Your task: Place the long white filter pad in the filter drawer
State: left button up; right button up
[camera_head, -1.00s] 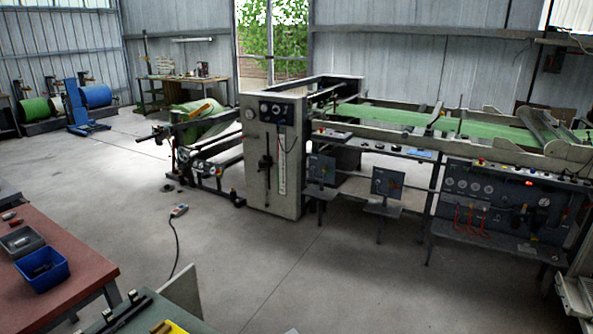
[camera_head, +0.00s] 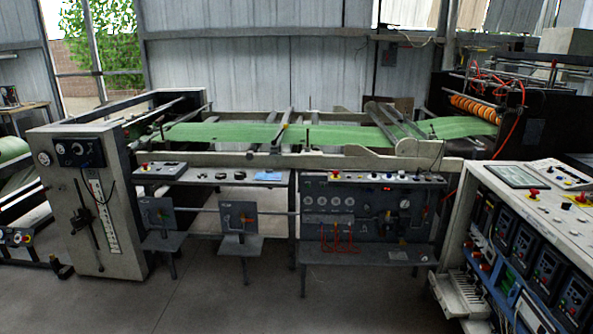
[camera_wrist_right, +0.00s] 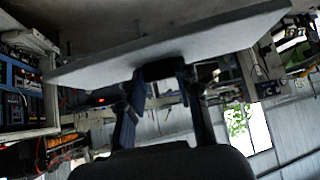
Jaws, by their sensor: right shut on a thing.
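The long white filter pad (camera_wrist_right: 215,40) shows in the right wrist view as a long, flat, pale slab, slanting across the upper part of the picture. My right gripper (camera_wrist_right: 160,72) is shut on it near the middle of its long near edge. The pad is held clear, with the floor and machines beyond it. Neither gripper shows in the head view. My left gripper is in no view. I cannot make out the filter drawer for sure; a pale ribbed unit (camera_head: 462,293) sits low at the left of the control console (camera_head: 545,215).
A long converting machine with a green web (camera_head: 225,133) stands across the head view. Its grey control panel (camera_head: 340,205) and small stands are in front. The console blocks the right side. Bare floor (camera_head: 220,300) lies in the foreground.

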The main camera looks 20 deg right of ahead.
aim_at(450, 295)
jog(key=i+l+z, duration=0.25)
jog(key=i+z, duration=0.2)
jog(key=i, duration=0.4)
jog(key=i+z, duration=0.4)
jog(key=i, duration=0.5)
